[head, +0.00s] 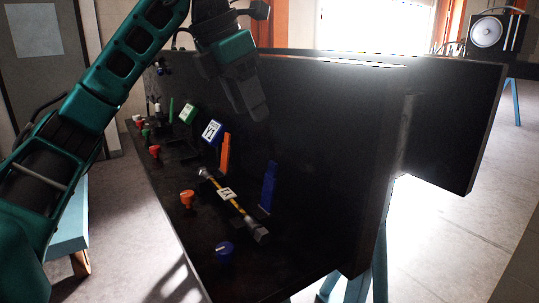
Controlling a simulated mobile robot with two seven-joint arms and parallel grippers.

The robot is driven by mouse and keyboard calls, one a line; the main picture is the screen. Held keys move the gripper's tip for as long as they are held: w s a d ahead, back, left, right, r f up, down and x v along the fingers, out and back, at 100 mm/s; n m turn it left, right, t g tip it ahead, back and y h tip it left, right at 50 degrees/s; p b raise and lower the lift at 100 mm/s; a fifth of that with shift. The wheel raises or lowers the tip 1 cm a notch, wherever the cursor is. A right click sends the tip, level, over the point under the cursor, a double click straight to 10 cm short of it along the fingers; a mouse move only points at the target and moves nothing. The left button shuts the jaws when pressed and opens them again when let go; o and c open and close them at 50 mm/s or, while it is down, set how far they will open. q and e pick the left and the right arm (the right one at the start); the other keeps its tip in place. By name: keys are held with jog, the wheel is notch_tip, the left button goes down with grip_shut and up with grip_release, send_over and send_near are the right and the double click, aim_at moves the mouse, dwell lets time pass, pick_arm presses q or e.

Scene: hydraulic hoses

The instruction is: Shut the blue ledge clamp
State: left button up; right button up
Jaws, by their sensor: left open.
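The blue ledge clamp shows as a blue upright lever (268,188) on the black ledge, toward the near right end of the row. The lever stands up from the ledge; its base is hard to make out against the dark surface. My left gripper (254,108) is open and empty, fingers pointing down, in front of the dark panel. In the picture it is above the blue lever and clearly apart from it. My right gripper is not in view.
A short hose (231,201) with a white tag lies left of the blue lever. An orange lever (225,153) and a green lever (170,110) stand farther back. A blue knob (224,249) and an orange knob (187,198) sit along the ledge. A dark panel (330,130) rises behind.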

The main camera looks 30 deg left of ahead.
aim_at(273, 162)
pick_arm(q)
jog(key=b+x, duration=0.1)
jog(key=x, duration=1)
jog(key=shift+w+d+f, duration=0.15)
jog(key=shift+w+f, duration=0.05)
jog(key=shift+f, duration=0.1)
grip_shut()
